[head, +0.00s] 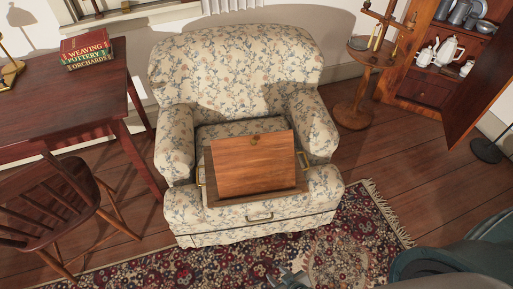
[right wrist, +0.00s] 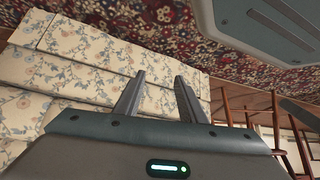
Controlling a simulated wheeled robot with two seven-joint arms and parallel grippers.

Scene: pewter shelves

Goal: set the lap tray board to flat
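The lap tray rests on the seat of a floral armchair (head: 235,62). Its wooden board (head: 252,165) looks tilted, with its far edge raised above the tray (head: 243,203) and a small brass knob near that edge. Brass handles show at the tray's sides and front. My right gripper (head: 283,272) is low in the head view, in front of the chair over the rug, apart from the tray. In the right wrist view its two fingers (right wrist: 160,76) are spread with nothing between them. The tray is not seen there. My left gripper is out of view.
A dark desk (head: 60,95) with stacked books (head: 86,50) and a wooden chair (head: 50,205) stand left. A round candle stand (head: 356,110) and an open cabinet (head: 425,88) are at the right.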

